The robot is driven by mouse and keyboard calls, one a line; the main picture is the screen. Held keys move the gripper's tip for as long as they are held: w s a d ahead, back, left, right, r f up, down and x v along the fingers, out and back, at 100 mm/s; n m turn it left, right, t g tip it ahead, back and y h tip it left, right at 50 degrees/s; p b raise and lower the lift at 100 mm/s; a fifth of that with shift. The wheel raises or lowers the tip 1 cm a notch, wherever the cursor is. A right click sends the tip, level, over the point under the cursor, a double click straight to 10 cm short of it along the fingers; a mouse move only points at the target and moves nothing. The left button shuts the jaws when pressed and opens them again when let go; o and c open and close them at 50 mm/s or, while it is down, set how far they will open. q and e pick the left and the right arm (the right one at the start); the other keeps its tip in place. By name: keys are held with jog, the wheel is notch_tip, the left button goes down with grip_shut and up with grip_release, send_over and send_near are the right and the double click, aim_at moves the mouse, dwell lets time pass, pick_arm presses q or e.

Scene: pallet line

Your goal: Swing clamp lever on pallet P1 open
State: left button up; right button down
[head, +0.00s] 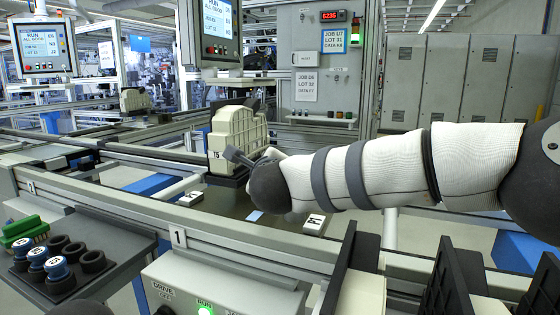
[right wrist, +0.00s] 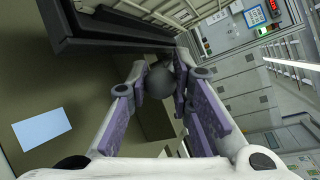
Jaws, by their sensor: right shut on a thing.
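The beige ribbed casting (head: 238,135) stands upright on the pallet, whose dark plate (head: 235,203) lies on the line. A dark grey bar with a blocky end (head: 238,158), apparently part of the clamp, shows in front of the casting. My right arm comes in from the right, and its gripper (head: 270,156) is mostly hidden behind the wrist. In the right wrist view, my right gripper's purple-padded fingers (right wrist: 158,82) are closed around the grey round knob of the clamp lever (right wrist: 160,79). The lever's shaft is mostly hidden. My left gripper is not in view.
A light blue card (right wrist: 42,130) lies on the pallet plate. White labelled blocks (head: 314,224) sit at its edges. The conveyor's front rail (head: 240,245) runs before it.

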jog(key=c, duration=1.4)
grip_release()
jog(key=v, duration=1.2)
